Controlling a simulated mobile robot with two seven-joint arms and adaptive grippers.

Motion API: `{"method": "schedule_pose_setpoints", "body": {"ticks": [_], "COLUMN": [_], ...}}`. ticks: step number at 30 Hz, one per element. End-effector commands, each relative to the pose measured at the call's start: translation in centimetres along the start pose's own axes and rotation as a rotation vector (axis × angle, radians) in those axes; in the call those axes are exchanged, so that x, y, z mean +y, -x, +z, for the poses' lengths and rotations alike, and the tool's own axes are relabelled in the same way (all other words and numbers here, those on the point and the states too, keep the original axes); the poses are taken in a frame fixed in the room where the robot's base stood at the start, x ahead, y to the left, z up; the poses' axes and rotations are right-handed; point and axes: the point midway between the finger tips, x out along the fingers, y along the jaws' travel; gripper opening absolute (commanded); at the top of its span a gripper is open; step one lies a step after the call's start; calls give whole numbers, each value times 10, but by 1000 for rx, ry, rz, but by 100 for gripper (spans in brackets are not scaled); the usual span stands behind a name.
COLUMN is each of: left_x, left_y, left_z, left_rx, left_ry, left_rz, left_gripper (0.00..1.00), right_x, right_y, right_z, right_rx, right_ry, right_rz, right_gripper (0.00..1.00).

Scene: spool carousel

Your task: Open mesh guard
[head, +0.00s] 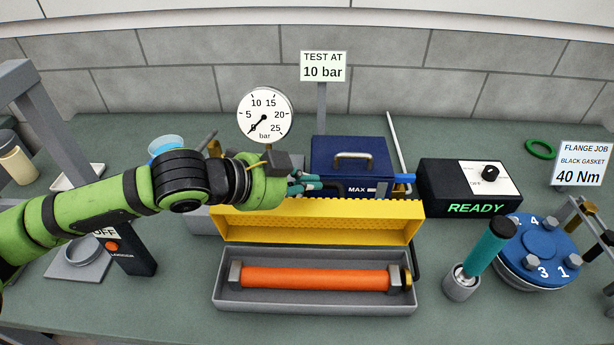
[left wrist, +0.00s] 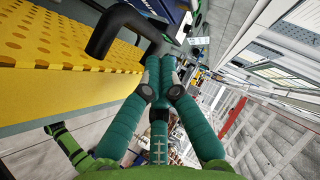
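The yellow perforated mesh guard (head: 318,222) stands raised, hinged up along the back of a grey tray (head: 315,300). An orange hose (head: 315,278) with metal end fittings lies uncovered in the tray. My left gripper (head: 310,183) is just behind the guard's top edge. In the left wrist view the guard's yellow face (left wrist: 60,80) carries a black bar handle (left wrist: 120,28). The teal fingertips (left wrist: 160,68) are close together at the far end of that bar and appear shut on it; they hide the exact contact. My right gripper is not in view.
A blue box (head: 350,160) stands close behind the guard. A pressure gauge (head: 264,115) rises behind my left forearm. A black READY box (head: 468,188), a teal-handled tool (head: 488,248) and a blue flange (head: 540,250) are to the right. The bench front is clear.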

Motion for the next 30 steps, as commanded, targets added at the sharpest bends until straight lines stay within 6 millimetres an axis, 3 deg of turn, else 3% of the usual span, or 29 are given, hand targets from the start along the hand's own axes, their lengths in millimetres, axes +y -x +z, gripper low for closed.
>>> {"method": "schedule_pose_setpoints", "body": {"ticks": [6, 17, 27, 30], "left_x": [0, 0, -16, -17], "left_y": [-11, -12, -22, -34], "left_z": [11, 12, 22, 33], "left_rx": [2, 2, -1, 0], "left_ry": [-1, -1, 76, 76], "left_rz": [1, 1, 75, 74], "left_gripper": [0, 0, 0, 0], "right_x": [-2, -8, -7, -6], "right_y": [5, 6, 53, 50], "right_z": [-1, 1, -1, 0], "right_rx": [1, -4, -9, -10], "right_ry": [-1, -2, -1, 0], "right_rz": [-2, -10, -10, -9], "right_gripper": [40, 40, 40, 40]}}
